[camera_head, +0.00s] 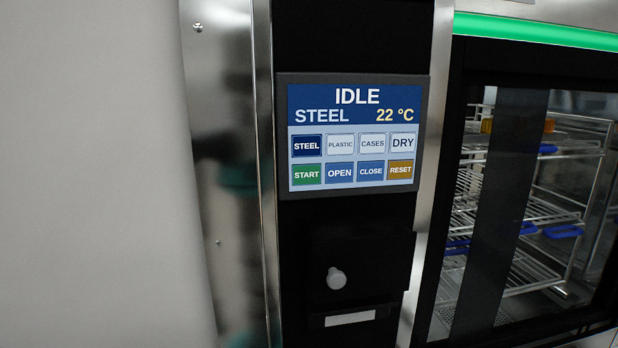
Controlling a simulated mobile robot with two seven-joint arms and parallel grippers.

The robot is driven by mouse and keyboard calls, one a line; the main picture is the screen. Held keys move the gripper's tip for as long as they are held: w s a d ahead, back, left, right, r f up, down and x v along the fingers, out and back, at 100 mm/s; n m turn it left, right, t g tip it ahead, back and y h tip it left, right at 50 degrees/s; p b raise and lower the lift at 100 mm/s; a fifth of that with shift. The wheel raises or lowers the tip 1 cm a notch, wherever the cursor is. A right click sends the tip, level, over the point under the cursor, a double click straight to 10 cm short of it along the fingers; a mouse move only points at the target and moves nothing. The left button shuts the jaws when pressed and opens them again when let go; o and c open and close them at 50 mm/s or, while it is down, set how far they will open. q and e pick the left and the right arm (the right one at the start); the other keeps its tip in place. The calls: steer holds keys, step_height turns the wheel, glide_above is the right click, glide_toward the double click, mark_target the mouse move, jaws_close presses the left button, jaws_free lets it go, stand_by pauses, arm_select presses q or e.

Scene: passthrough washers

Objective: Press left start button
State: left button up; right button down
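A control panel (355,106) with a dark frame is set in a black column in the middle of the view. Its screen reads IDLE, STEEL and 22 °C. The green START button (306,174) is at the lower left of the screen, below the dark blue STEEL button (306,146). To its right are the OPEN (339,173), CLOSE (370,171) and RESET (400,170) buttons. Nothing covers the buttons. Neither of my grippers shows in the head view.
A glass washer door (500,200) at right shows wire racks with blue and orange parts behind it. A green light strip (540,31) runs above it. Below the panel is a black cover with a light knob (336,279). A pale wall (95,170) fills the left.

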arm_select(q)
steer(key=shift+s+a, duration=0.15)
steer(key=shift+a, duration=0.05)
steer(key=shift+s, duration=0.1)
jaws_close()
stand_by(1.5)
